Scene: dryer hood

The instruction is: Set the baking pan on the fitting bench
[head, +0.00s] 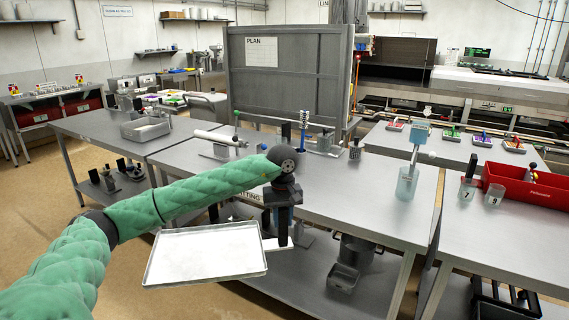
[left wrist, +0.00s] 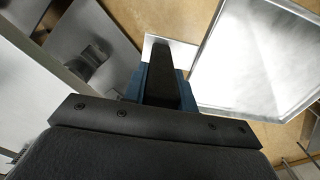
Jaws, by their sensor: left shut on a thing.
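The baking pan (head: 205,252) is a shallow, pale metal tray with a raised rim. It hangs roughly level in the air in front of the fitting bench (head: 345,195), lower than the bench top. My left gripper (head: 283,232) is shut on a pale flat piece at the pan's right side. In the left wrist view the pan (left wrist: 262,55) lies to the right of the gripper (left wrist: 160,60), and the dark finger hides part of the grip. The bench's front label is partly hidden by my arm. My right gripper is not in view.
On the bench stand a clear beaker (head: 407,184), a white roller (head: 220,138) and small stands towards the back. The front middle of its top is clear. A pot (head: 356,252) sits on the lower shelf. A red bin (head: 520,183) stands on the right table.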

